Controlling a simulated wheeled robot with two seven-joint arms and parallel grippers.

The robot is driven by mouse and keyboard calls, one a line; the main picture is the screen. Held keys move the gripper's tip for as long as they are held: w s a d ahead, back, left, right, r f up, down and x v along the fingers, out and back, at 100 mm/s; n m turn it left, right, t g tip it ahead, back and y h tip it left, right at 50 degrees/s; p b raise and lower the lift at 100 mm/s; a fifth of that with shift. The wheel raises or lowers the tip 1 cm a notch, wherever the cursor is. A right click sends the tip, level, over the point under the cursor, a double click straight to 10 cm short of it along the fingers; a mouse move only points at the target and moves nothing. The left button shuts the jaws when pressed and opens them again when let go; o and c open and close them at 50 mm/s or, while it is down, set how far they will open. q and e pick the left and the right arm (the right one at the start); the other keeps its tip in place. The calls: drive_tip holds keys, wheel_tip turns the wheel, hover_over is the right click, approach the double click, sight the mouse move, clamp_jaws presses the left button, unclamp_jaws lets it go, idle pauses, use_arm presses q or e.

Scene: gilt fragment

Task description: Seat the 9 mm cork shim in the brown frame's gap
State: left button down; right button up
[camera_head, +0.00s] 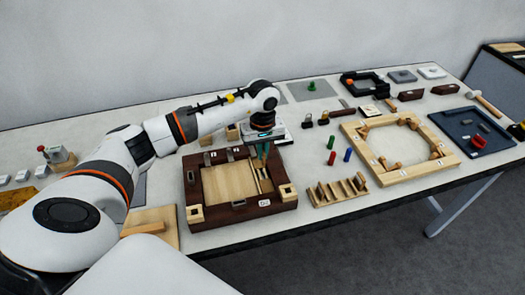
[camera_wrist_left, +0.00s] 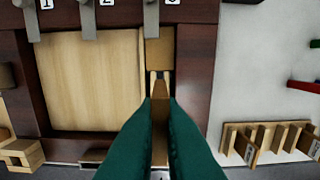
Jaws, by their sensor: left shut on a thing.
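The brown frame (camera_head: 220,218) lies on the table with a pale panel (camera_head: 222,183) inside it; in the left wrist view the frame's right wall (camera_wrist_left: 194,70) and the panel (camera_wrist_left: 95,80) show with a narrow gap between them. My left gripper (camera_head: 262,163) points down over this gap. In the left wrist view its teal fingers (camera_wrist_left: 160,105) are shut on a thin tan shim (camera_wrist_left: 159,118), lined up along the gap. A tan block (camera_wrist_left: 159,54) sits in the gap's far part. How deep the held shim sits, and its label, I cannot tell. My right gripper is not in view.
Numbered grey clamps (camera_wrist_left: 88,20) sit on the frame's far wall. A rack (camera_head: 338,192) with several upright wooden shims stands right of the frame. Small coloured pegs (camera_head: 331,158), a large pale wooden frame (camera_head: 438,168) and a blue tray (camera_head: 460,120) lie further right.

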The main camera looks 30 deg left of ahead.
sight(263, 162)
use_arm(q)
drive_tip(key=shift+f+b, duration=1.8)
drive_tip(key=shift+f, duration=0.55)
drive_tip(key=shift+b, duration=0.8)
drive_tip(key=shift+f, duration=0.1)
drive_tip(key=shift+f+b, duration=1.25)
drive_tip(key=shift+b, duration=0.05)
drive_tip(key=shift+r, duration=0.15)
